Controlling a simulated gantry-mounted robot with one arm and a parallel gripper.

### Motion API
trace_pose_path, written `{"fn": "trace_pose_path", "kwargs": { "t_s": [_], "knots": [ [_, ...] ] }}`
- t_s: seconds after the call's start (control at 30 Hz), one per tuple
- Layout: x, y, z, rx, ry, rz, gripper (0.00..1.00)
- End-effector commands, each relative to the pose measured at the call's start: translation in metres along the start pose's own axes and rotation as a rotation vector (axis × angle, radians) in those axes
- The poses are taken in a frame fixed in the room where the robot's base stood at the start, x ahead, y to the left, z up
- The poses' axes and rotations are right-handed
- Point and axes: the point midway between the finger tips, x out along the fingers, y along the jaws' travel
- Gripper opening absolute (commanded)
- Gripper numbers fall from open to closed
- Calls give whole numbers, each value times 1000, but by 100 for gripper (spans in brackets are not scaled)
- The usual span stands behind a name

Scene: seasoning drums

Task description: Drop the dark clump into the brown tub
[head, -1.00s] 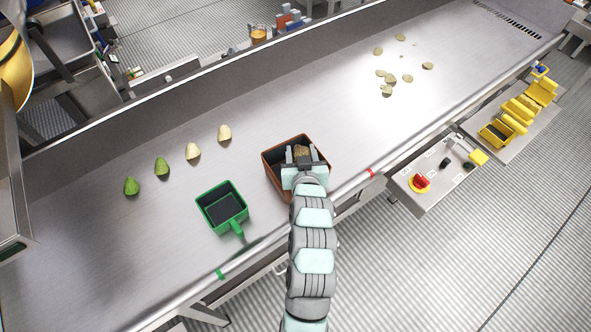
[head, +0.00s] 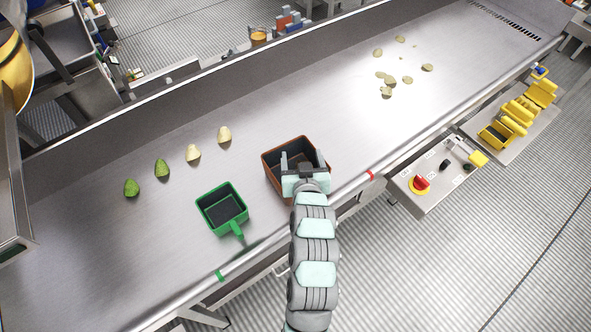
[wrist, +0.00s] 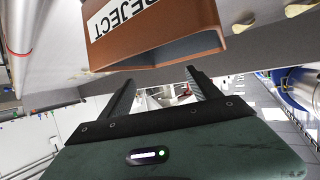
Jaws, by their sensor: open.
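The brown tub (head: 267,165) stands on the steel conveyor near its front edge. In the wrist view the tub (wrist: 160,35) shows its white REJECT label, upside down. My gripper (head: 303,157) is over the tub with its fingers apart and nothing seen between them. In the wrist view my gripper (wrist: 160,85) also shows spread, empty fingers. The dark clump is not visible now; the part of the tub's inside behind my gripper is hidden.
A green handled tub (head: 222,207) stands left of the brown one. A row of green pieces (head: 162,168) and cream pieces (head: 193,153) lies behind it. Several flat chips (head: 388,78) lie at far right. A control box (head: 425,180) sits off the front edge.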

Motion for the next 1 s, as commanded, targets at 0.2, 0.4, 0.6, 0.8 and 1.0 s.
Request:
{"fn": "trace_pose_path", "kwargs": {
  "t_s": [0.2,0.4,0.6,0.8,1.0],
  "knots": [
    [-42,1,1,0,0,2,72],
    [-72,0,-2,0,-2,1,72],
    [-84,0,0,1,-2,0,72],
    [-85,0,1,1,-1,0,72],
    [-85,0,1,0,-1,0,72]
  ]
}}
